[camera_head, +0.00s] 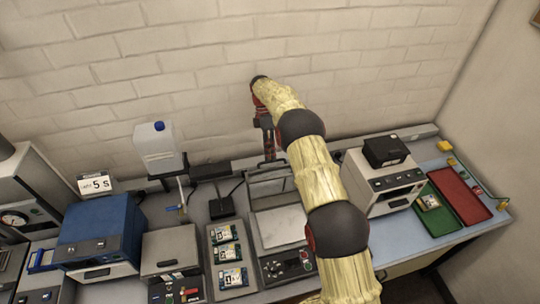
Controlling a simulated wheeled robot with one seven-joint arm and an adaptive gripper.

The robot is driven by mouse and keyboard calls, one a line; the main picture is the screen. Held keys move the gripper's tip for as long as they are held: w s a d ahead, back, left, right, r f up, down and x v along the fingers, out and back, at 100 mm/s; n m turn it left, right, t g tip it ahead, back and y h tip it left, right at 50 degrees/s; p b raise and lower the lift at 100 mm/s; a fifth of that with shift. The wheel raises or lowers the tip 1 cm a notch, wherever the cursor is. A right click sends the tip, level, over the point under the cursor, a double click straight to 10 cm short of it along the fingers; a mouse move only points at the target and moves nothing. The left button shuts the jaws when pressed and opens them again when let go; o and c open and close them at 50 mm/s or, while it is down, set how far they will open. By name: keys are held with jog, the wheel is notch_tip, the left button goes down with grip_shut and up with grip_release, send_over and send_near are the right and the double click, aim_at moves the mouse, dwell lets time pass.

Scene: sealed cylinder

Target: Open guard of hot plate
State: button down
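The hot plate (281,227) stands on the bench in the middle, with a pale flat top and a dark control panel (287,265) with a red knob at its front. A grey framed guard (258,196) stands at the back of the plate, partly behind my arm. Its exact tilt is hard to tell. My gripper (269,155), red and dark, points down at the guard's upper edge. Whether it touches the guard or is shut on it is too small to see. My arm hides the right part of the plate and guard.
A blue device (100,235) and a grey box (170,248) stand left, beside a tray of cards (229,257). A white canister (158,148) is behind. A white machine (380,182) and green and red trays (459,195) are right. The brick wall is close behind my gripper.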

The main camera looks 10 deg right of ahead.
jog(key=shift+s+f+g, duration=0.15)
jog(key=shift+s+f, duration=0.2)
jog(key=shift+f, duration=0.2)
jog(key=shift+s+f+g, duration=0.15)
jog(key=shift+s+f, duration=0.15)
jog(key=shift+f, duration=0.2)
jog(key=c, duration=2.2)
grip_release()
jog(key=shift+o, duration=1.4)
jog(key=shift+w+r, duration=0.15)
jog(key=shift+r, duration=0.2)
jog(key=shift+v, duration=3.75)
